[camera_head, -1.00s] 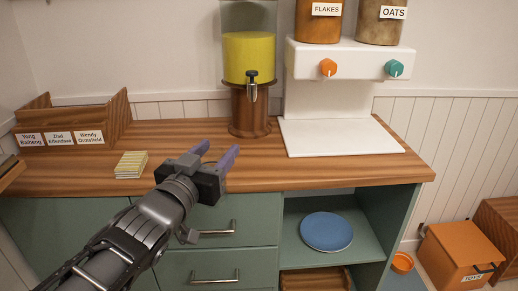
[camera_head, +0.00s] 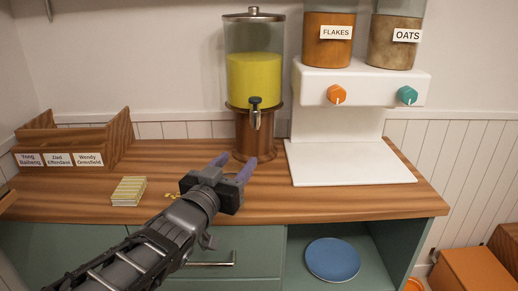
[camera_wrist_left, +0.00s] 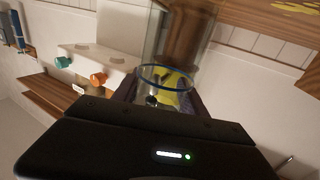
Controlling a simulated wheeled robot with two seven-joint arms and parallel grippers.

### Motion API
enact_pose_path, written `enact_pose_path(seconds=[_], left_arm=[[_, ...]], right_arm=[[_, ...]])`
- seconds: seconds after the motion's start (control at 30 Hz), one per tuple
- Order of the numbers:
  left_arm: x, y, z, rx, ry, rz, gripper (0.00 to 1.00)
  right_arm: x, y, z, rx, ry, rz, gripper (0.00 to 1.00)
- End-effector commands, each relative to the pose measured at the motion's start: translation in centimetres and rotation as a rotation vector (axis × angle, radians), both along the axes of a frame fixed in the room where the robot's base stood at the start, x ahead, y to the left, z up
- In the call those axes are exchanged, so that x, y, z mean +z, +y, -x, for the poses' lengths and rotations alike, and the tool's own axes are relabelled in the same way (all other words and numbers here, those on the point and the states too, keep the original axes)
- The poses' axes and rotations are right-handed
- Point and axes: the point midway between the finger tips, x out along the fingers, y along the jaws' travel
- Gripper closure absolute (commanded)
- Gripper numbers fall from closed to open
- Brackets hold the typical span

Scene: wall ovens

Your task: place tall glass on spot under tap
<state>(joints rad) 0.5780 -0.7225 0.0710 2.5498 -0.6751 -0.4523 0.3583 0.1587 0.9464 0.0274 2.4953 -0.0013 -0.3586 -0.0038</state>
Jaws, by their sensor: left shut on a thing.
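My left gripper (camera_head: 233,167) is over the counter, just in front and to the left of the drink dispenser's wooden stand (camera_head: 242,132). It is shut on the tall glass, which is clear with a blue rim (camera_wrist_left: 166,67) and sits between the fingers in the left wrist view. In the head view the glass is too transparent to make out. The tap (camera_head: 257,117) is on the front of the dispenser, below its tank of yellow liquid (camera_head: 254,78). I cannot tell whether the glass touches the counter. My right gripper is not in view.
A white cereal dispenser (camera_head: 350,164) stands right of the drink dispenser. A yellow-striped stack (camera_head: 129,191) and small yellow marks (camera_head: 171,196) lie on the counter (camera_head: 330,203) at left. A wooden organizer (camera_head: 118,140) with name cards stands at the back left. A blue plate (camera_head: 332,259) is on the shelf below.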

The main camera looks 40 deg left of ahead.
Motion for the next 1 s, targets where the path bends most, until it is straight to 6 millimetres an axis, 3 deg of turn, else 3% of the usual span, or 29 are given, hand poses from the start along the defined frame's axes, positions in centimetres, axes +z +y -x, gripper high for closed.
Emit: enact_pose_path(seconds=[0.03, 0.37, 0.43, 0.63, 0.77, 1.0], left_arm=[[0.8, 0.3, -1.0, -0.001, 0.011, 0.003, 1.00], [1.1, 1.6, -5.8, 0.001, 0.006, 0.008, 1.00], [-0.1, 2.1, -7.8, 0.000, 0.000, 0.003, 1.00], [0.0, 3.3, -12.3, 0.000, -0.001, 0.003, 1.00], [0.1, 3.6, -13.4, 0.000, -0.001, 0.000, 1.00], [0.1, 3.6, -13.5, 0.000, -0.002, -0.001, 1.00]], right_arm=[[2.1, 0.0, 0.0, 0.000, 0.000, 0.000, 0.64], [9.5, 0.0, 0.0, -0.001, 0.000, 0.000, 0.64], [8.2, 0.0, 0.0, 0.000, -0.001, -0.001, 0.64], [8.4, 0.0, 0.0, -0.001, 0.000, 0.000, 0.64], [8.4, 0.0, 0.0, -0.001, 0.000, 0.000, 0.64], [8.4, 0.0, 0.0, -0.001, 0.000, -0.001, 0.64]])
